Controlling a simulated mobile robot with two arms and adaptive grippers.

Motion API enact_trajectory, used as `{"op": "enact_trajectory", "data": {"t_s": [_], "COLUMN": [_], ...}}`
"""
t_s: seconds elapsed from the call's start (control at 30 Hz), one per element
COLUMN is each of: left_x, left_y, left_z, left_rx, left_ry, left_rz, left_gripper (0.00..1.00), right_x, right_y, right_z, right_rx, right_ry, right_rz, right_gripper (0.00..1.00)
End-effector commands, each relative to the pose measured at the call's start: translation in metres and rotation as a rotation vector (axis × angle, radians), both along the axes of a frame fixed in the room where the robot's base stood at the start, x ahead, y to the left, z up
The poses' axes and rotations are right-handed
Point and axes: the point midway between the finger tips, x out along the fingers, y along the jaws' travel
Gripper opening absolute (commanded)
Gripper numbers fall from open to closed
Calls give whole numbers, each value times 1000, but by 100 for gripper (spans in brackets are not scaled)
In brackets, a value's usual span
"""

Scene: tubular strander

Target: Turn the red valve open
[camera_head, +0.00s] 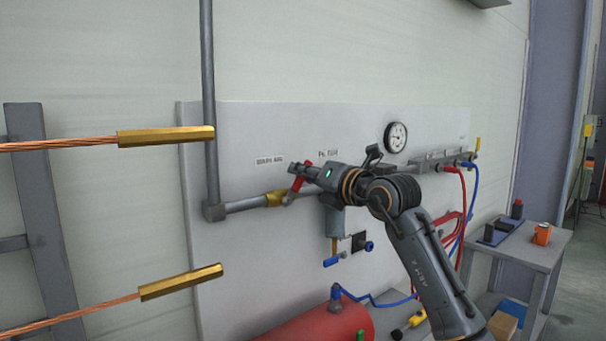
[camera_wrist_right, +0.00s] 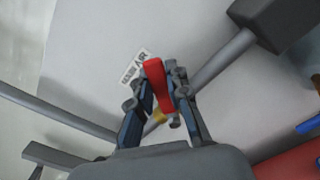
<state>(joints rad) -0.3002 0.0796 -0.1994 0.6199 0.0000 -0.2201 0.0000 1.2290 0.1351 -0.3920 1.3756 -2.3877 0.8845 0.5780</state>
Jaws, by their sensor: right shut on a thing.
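The red valve handle (camera_head: 298,183) is on the brass valve body (camera_head: 275,198) in the grey pipe along the wall panel. The handle stands up and tilts slightly across the pipe line. My right gripper (camera_head: 300,174) is at the handle, its arm coming in from the right. In the right wrist view the red handle (camera_wrist_right: 158,84) lies between the two fingers of the right gripper (camera_wrist_right: 160,92), which is shut on it. The valve body is mostly hidden behind the fingers there. My left gripper is not in view.
A pressure gauge (camera_head: 396,137) and a row of hose fittings with red and blue hoses are on the panel (camera_head: 240,125). A red tank (camera_head: 318,325) is below. Copper rods with brass ends (camera_head: 165,136) project at left. A small table (camera_head: 545,256) stands at right.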

Motion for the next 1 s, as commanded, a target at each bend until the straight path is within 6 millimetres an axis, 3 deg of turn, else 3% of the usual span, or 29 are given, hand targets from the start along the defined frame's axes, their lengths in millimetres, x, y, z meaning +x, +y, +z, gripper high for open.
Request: {"op": "enact_trajectory", "data": {"t_s": [0.07, 0.1, 0.2, 0.63, 1.0], "left_x": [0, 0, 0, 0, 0], "left_y": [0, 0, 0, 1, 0], "left_z": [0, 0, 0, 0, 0], "left_rx": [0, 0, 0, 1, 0], "left_ry": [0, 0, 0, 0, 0], "left_rz": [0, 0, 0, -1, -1], "left_gripper": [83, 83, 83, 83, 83], "right_x": [0, 0, 0, -8, -67], "right_y": [0, 0, 0, -8, -51], "right_z": [0, 0, 0, 0, -1], "right_rx": [0, 0, -1, -1, -3], "right_ry": [0, 0, -1, -2, -3], "right_rz": [0, 0, 0, -1, -2], "right_gripper": [0, 24, 41, 41, 41]}}
